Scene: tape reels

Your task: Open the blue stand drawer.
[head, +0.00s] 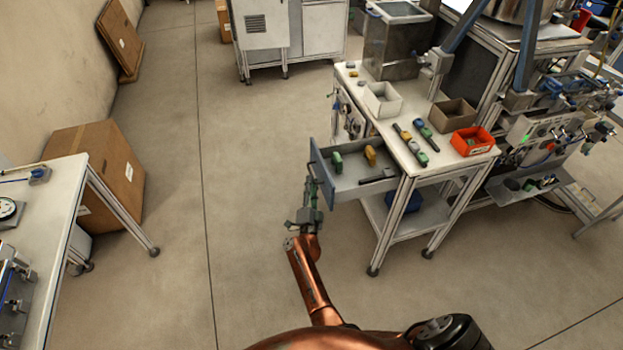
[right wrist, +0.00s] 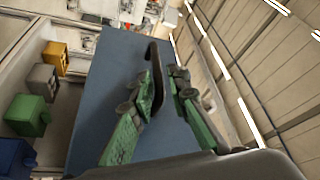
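The stand drawer (head: 350,183) has a blue front (head: 321,170) and sticks out to the left from under the white stand top, so its inside shows. My right gripper (head: 312,188) is at the outer face of this front. In the right wrist view the blue front (right wrist: 103,85) fills the middle. A dark bar handle (right wrist: 155,65) runs between the two green-padded fingers of my right gripper (right wrist: 166,88), which close around it. The handle's lower part is hidden by the fingers. My left gripper is not in view.
The stand top holds a white bin (head: 382,100), a brown bin (head: 452,115) and an orange bin (head: 472,141).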

